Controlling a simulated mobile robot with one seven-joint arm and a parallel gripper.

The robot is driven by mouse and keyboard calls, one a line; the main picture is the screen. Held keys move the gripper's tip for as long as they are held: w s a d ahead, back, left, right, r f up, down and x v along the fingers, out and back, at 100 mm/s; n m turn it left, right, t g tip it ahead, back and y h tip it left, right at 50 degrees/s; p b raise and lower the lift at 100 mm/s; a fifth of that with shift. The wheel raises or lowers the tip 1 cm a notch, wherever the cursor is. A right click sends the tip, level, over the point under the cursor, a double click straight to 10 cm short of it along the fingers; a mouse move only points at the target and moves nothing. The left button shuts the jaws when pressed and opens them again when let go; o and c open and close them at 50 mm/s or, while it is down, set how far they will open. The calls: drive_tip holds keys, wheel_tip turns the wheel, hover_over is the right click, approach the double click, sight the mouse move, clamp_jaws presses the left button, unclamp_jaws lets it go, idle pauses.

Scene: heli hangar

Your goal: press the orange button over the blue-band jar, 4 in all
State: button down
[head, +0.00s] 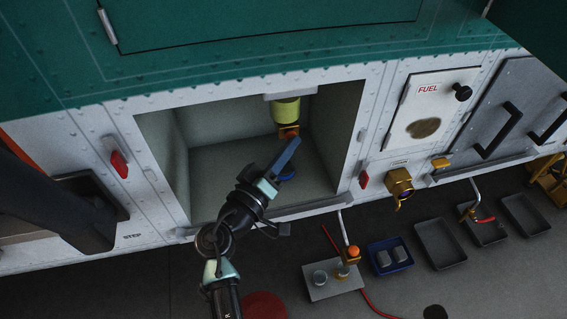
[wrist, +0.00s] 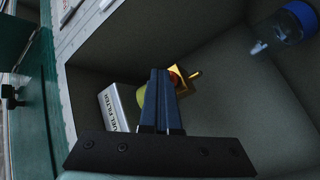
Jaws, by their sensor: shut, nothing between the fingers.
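The fuel filter housing, with a yellow-green bowl (head: 286,110), hangs from the top of the open bay. A brass drain block (head: 288,131) with an orange button sits under the bowl; the orange button (wrist: 174,75) shows in the wrist view, partly hidden by my fingers. The blue-band jar (head: 288,174) stands low in the bay, mostly hidden behind my gripper; in the wrist view the clear jar with its blue band (wrist: 297,20) is at the upper right. My gripper (head: 295,143) is shut and empty, its tips close to the block; I cannot tell whether they touch the button.
The bay's side walls and front lip (head: 320,208) surround my gripper. Outside, a fuel panel (head: 427,110) and brass valve (head: 400,186) are at the right. Below stand a grey plate (head: 322,290) with another orange button (head: 353,251) and several trays.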

drive_tip(key=s, duration=0.2)
drive_tip(key=s+d, duration=0.1)
drive_tip(key=s, duration=0.2)
drive_tip(key=shift+s+d+p, duration=0.3)
drive_tip(key=shift+d+p, duration=0.05)
drive_tip(key=shift+d, duration=0.05)
idle(0.6)
